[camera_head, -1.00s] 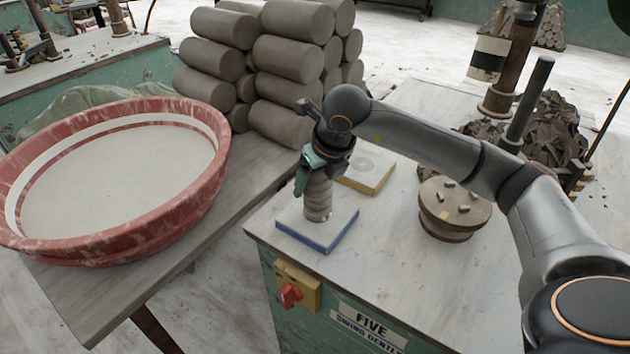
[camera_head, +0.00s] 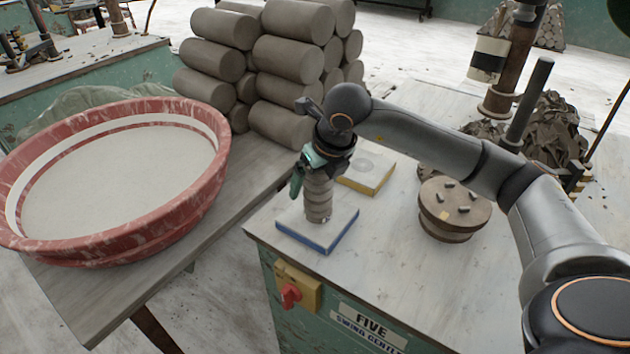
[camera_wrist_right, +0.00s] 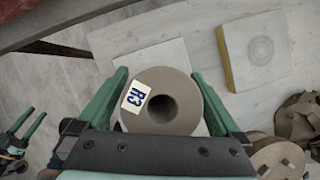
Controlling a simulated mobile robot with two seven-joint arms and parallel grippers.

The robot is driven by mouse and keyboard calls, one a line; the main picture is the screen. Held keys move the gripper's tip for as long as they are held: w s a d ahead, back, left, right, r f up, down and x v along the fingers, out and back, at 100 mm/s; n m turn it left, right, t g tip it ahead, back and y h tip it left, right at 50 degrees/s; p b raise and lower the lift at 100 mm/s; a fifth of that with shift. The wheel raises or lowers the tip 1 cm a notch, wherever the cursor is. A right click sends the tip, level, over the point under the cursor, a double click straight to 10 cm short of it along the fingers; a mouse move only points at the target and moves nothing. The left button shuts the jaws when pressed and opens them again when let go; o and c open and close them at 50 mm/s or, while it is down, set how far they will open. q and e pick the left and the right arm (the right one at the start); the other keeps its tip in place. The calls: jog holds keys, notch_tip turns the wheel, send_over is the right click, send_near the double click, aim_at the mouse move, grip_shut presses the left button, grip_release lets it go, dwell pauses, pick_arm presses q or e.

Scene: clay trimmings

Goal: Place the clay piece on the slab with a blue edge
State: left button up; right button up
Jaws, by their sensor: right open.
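The clay piece (camera_head: 319,198) is a grey-brown ribbed cylinder. It stands upright on the white slab with a blue edge (camera_head: 343,225) at the front of the green-sided bench. In the right wrist view the clay piece (camera_wrist_right: 182,88) shows from above, with a round hole and a white label reading R3. The slab (camera_wrist_right: 120,66) lies under it. My right gripper (camera_head: 306,178) is over the top of the clay piece. Its green fingers (camera_wrist_right: 160,95) stand apart on either side of the piece, with the left one close to its side.
A slab with a yellow edge (camera_head: 368,180) lies just behind. A round wooden stand (camera_head: 453,212) is to the right, with a clay trimmings heap (camera_head: 550,128) behind it. A large red basin (camera_head: 120,245) and stacked clay cylinders (camera_head: 285,85) occupy the left table.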

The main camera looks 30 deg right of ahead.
pick_arm(q)
jog(key=shift+s+a+p, duration=0.25)
jog(key=shift+a+p, duration=0.05)
jog(key=shift+p, duration=0.15)
pick_arm(e)
jog(key=v, duration=1.1)
jog(key=shift+r, duration=0.25)
jog(key=shift+s, duration=0.15)
pick_arm(q)
jog(key=shift+r, duration=0.15)
